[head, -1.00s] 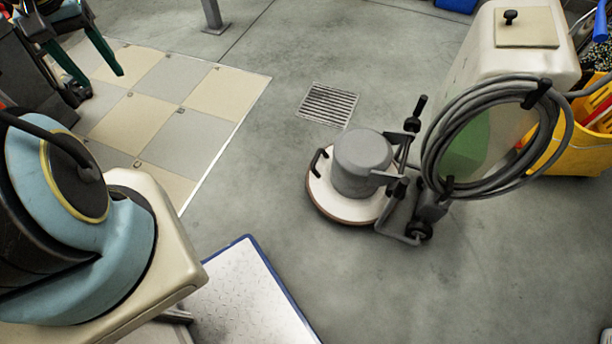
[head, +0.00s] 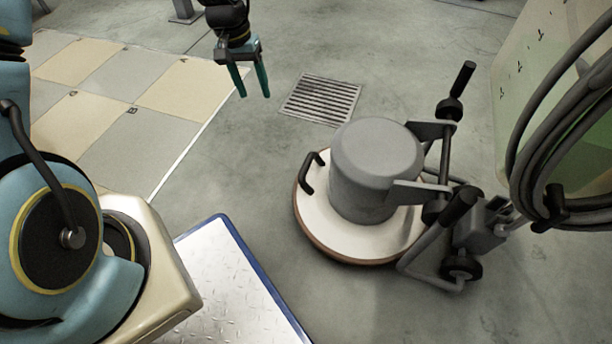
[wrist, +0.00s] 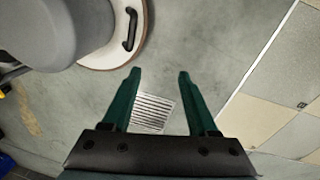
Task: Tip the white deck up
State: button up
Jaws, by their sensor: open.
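The white deck (head: 313,205) is the round white base of a floor machine, with a brown lower rim and a grey motor housing (head: 375,165) on top. It lies flat on the floor in the head view. A black loop handle (head: 312,173) stands on its left edge. In the wrist view the deck (wrist: 105,55) and its handle (wrist: 130,28) show at the top left. My gripper (head: 255,92) is open and empty. It is above the floor, up and left of the deck, apart from it.
A floor drain grate (head: 320,98) lies behind the deck. The machine's wheel (head: 460,265) and its tall tank with a coiled hose (head: 545,150) stand at right. A blue-edged metal plate (head: 225,285) lies at front left. Tiled flooring (head: 130,110) spreads at left. Floor between is clear.

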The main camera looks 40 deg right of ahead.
jog(key=m+g+b, duration=0.1)
jog(key=m+b, duration=0.1)
jog(key=b, duration=0.6)
send_near(306, 161)
jog(key=f+b, duration=0.1)
jog(key=f, duration=0.2)
jog(key=s+f+b, duration=0.1)
jog(key=f+b, duration=0.1)
jog(key=f, duration=0.1)
jog(key=d+f+b, duration=0.1)
jog(key=f+b, duration=0.1)
jog(key=shift+s+f, duration=0.3)
jog(key=shift+f, duration=0.1)
grip_shut()
